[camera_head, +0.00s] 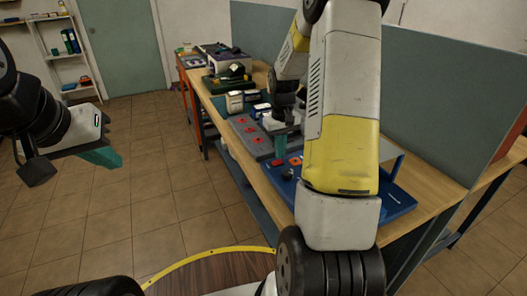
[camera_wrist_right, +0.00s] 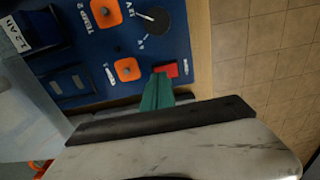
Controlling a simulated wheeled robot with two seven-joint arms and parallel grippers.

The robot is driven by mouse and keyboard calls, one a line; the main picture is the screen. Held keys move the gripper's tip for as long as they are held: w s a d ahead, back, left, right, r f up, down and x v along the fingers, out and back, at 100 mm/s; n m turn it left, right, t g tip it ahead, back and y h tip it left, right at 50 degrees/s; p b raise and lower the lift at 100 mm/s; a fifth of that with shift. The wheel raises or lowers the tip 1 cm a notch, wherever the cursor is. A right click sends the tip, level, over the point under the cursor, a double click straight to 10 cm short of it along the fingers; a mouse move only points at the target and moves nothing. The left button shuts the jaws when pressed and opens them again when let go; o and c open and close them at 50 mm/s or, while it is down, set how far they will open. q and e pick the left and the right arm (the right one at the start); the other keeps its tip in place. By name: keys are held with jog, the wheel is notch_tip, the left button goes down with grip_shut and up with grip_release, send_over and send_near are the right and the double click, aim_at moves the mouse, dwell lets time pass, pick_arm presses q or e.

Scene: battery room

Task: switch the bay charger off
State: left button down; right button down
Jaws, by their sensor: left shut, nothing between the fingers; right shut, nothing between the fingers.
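The bay charger is a blue panel that shows in the right wrist view (camera_wrist_right: 190,45) and on the bench in the head view (camera_head: 397,203), partly hidden by my right arm. In the wrist view it carries a red switch (camera_wrist_right: 167,70), two orange knobs (camera_wrist_right: 127,69) and a black dial (camera_wrist_right: 153,20) with a white pointer. My right gripper (camera_wrist_right: 159,80) is shut and empty, its teal tips right beside the red switch; I cannot tell if they touch. It also shows in the head view (camera_head: 281,147). My left gripper (camera_head: 108,160) is shut and empty, over the floor.
The wooden bench (camera_head: 446,188) runs along a grey-green partition (camera_head: 430,100). A grey tray (camera_head: 246,133) with red parts and several devices stand farther along it. A shelf (camera_head: 66,60) and a door (camera_head: 122,45) are at the back left. The tiled floor on the left is clear.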

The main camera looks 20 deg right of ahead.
aim_at(280, 161)
jog(key=shift+f, duration=0.8)
dwell(0.4)
jog(key=shift+r, duration=3.5)
jog(key=s+a+r+t, duration=0.3)
jog(key=s+a+r, duration=0.4)
jog(key=s+r, duration=0.45)
jog(key=s+a+r+t+y, duration=0.1)
jog(key=s+a+r, duration=0.1)
jog(key=s, duration=0.3)
jog(key=s+a+r+m+t+y, duration=0.1)
jog(key=s+a+r+t, duration=0.1)
jog(key=s, duration=0.4)
jog(key=shift+s+a+r, duration=0.25)
jog(key=shift+a+r, duration=0.5)
jog(key=shift+a, duration=0.15)
